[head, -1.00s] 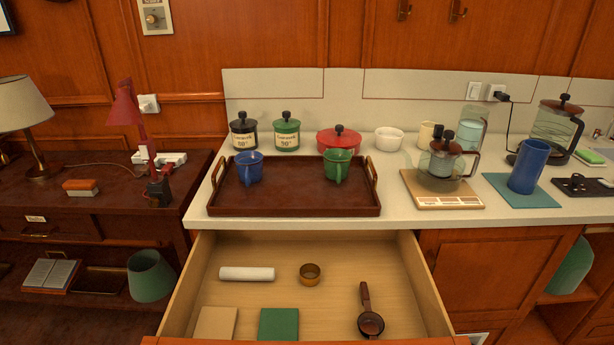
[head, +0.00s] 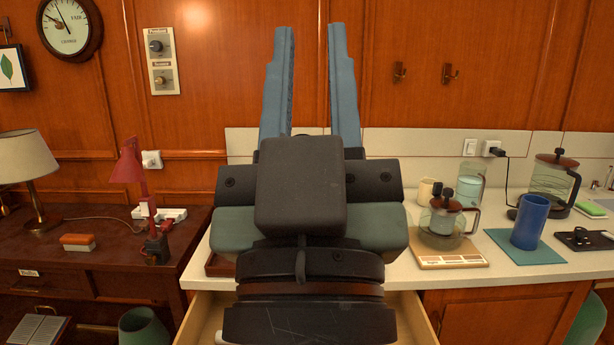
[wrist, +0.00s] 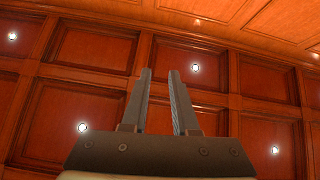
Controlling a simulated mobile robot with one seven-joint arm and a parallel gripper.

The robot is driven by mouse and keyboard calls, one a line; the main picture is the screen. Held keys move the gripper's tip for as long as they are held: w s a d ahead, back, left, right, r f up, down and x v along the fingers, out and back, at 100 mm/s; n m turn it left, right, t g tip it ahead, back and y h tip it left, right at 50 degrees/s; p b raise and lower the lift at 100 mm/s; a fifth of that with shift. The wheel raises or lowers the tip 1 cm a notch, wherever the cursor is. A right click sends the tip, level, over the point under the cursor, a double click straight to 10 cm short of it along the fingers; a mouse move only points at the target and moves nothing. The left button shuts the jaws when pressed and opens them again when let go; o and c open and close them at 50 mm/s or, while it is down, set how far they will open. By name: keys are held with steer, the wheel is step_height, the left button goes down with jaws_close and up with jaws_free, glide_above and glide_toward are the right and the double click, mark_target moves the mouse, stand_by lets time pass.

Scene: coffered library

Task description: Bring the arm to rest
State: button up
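My gripper (head: 311,85) is raised in the middle of the head view, its two blue-grey fingers pointing up in front of the wood-panelled wall. The fingers stand apart with nothing between them. The wrist view shows the same gripper (wrist: 160,90) open and empty, facing the coffered wooden ceiling (wrist: 90,47). My arm hides most of the tray (head: 219,266) and the middle of the counter.
The open drawer (head: 425,325) lies below my arm, mostly hidden. On the counter to the right stand a glass press on a scale (head: 452,261), a blue cylinder (head: 530,222) and a larger press (head: 553,185). A red lamp (head: 127,165) stands on the left desk.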

step_height(320, 180, up, 17)
steer(key=s+p, duration=0.2)
steer(key=p, duration=1.2)
step_height(320, 180, down, 36)
steer(key=w+a+b, duration=0.1)
steer(key=b, duration=3.4)
steer(key=shift+w+a+r+m+t+b, duration=0.2)
steer(key=shift+a+m+t+b, duration=0.15)
steer(key=shift+a+m+t, duration=0.05)
